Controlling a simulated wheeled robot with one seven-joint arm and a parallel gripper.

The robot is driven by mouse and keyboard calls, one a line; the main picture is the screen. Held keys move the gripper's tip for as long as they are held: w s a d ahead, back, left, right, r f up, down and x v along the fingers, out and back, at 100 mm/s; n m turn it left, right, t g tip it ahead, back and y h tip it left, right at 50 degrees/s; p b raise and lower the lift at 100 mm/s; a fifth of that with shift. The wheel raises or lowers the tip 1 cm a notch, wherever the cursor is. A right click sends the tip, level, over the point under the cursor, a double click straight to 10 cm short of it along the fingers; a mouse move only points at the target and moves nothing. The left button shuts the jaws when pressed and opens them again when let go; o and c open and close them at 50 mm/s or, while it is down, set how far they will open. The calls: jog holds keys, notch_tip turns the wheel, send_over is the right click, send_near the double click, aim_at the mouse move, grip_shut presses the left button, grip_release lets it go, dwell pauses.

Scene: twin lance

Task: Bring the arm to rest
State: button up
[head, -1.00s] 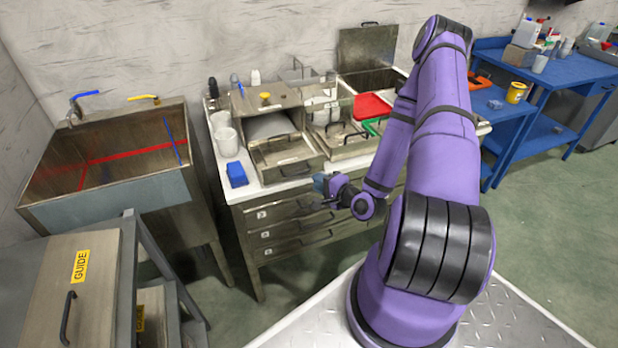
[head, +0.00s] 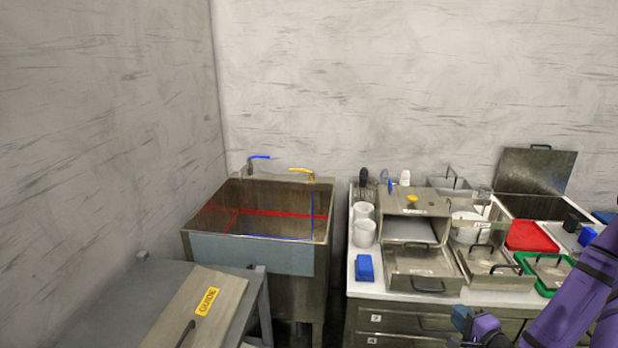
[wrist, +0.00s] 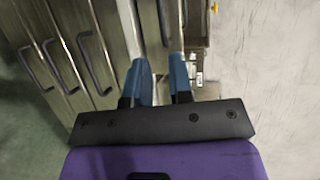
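My purple arm (head: 580,300) enters the head view at the lower right edge, and most of it is out of the frame. My gripper (head: 466,320) is low in front of the counter's drawers. In the wrist view my gripper (wrist: 160,72) shows two blue fingers apart with a gap between them, and nothing is visible in the gap. The drawer fronts (wrist: 75,50) with dark handles lie beyond the fingers.
A counter (head: 365,290) holds a blue block (head: 365,267), white cups (head: 364,233), metal trays (head: 425,268), a red tray (head: 531,236) and a green tray (head: 530,265). A steel sink (head: 215,245) stands left of it. A grey cabinet (head: 130,300) is at lower left.

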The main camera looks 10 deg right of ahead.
jog(key=w+a+r+n+g+h, duration=0.15)
jog(key=r+n+g, duration=0.35)
jog(key=r, duration=0.7)
jog(key=w+r+n+g+h, duration=0.25)
jog(key=r+n, duration=0.55)
jog(key=r, duration=0.4)
jog(key=s+a+r+n+g, duration=0.1)
jog(key=s+a+r, duration=0.2)
jog(key=r, duration=0.3)
jog(key=s+a+r+g, duration=0.1)
jog(key=s+a+r, duration=0.25)
jog(key=r, duration=0.25)
jog(key=s+a+r+n+y, duration=0.1)
jog(key=s+a+r, duration=0.2)
jog(key=s, duration=0.4)
jog(key=s+a+r+n+y, duration=0.1)
jog(key=s+a+r, duration=0.3)
jog(key=s, duration=0.4)
jog(key=shift+a+r+n+g, duration=0.25)
jog(key=shift+r+n+g, duration=0.1)
jog(key=shift+n, duration=0.25)
jog(key=shift+w+d+f, duration=0.1)
